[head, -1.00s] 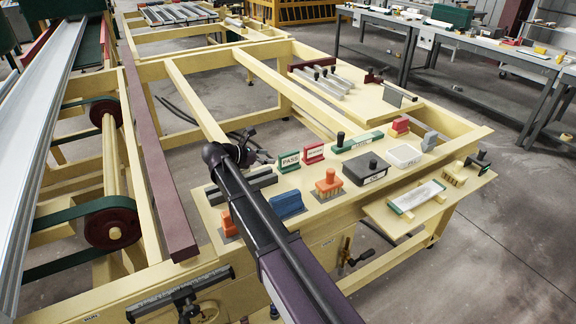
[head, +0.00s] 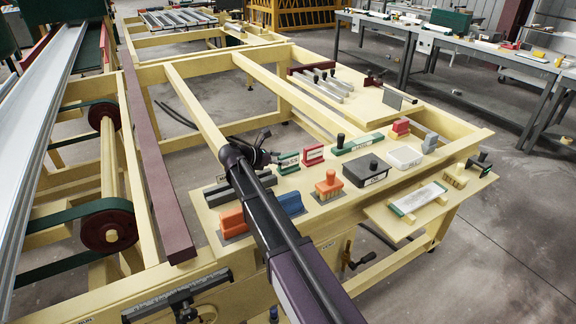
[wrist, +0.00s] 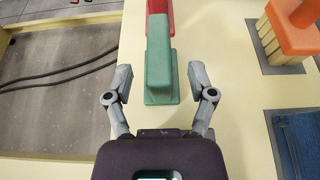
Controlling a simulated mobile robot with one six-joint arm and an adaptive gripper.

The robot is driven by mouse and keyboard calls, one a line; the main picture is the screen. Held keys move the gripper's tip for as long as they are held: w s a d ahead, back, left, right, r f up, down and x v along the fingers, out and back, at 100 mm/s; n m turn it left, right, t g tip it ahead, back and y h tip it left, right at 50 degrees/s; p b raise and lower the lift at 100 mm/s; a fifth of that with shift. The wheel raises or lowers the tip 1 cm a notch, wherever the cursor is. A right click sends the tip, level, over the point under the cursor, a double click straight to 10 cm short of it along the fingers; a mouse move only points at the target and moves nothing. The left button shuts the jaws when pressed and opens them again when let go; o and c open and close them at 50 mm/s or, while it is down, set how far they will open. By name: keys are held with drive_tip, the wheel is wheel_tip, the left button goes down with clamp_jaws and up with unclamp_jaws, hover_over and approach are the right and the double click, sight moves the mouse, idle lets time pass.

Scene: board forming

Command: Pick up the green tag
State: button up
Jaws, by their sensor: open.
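The green tag (head: 288,162) stands upright on the near shelf of the cream frame, beside a red tag (head: 313,154). In the wrist view the green tag (wrist: 158,68) is seen from above, with the red tag (wrist: 160,8) just beyond it. My gripper (wrist: 159,80) is open, with one finger on each side of the green tag's near end. A gap shows between the tag and each finger. In the head view my gripper (head: 262,155) is beside the green tag, partly hidden by my arm.
An open gap in the frame with cables (wrist: 60,75) lies left.

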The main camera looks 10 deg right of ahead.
sight(288, 159)
drive_tip(key=shift+b+x, duration=0.5)
drive_tip(key=shift+x, duration=1.25)
clamp_jaws()
